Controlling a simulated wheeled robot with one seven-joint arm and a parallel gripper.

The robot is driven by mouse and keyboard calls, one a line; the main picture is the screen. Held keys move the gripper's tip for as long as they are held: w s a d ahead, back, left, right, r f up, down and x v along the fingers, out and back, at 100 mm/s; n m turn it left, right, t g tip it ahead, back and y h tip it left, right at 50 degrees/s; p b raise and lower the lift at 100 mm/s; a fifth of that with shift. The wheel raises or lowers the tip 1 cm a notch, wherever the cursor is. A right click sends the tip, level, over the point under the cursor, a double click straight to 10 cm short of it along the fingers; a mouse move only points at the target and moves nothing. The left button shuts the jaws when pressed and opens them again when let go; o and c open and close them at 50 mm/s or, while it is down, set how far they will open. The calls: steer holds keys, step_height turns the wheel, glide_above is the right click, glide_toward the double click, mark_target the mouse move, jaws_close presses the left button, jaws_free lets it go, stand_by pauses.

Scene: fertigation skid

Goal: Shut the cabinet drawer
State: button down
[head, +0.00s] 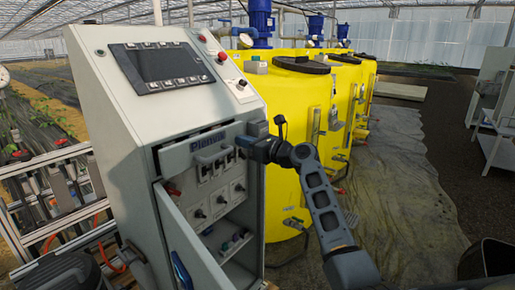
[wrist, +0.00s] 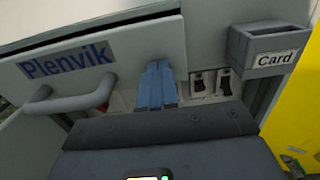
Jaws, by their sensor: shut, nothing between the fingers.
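The grey cabinet (head: 120,110) stands left of centre in the head view. Its drawer front, labelled Plenvik (head: 181,153), sits below the sloped screen panel and stands slightly out, with a dark gap along its top edge. The drawer front (wrist: 130,48) fills the upper left of the wrist view, with its grey bar handle (wrist: 75,101) at lower left. My gripper (head: 240,143) is at the right end of the drawer front. In the wrist view its blue fingers (wrist: 157,82) are together and empty, overlapping the drawer's lower right part. I cannot tell whether they touch it.
A card holder (wrist: 268,48) projects right of the drawer. Yellow tanks (head: 300,110) stand close behind my arm.

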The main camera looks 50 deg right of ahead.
mark_target(233, 137)
steer(key=w, duration=0.3)
steer(key=shift+w+a, duration=0.15)
steer(key=shift+w, duration=0.25)
steer(key=shift+w+r, duration=0.1)
steer(key=shift+r, duration=0.05)
steer(key=shift+w+a+r, duration=0.1)
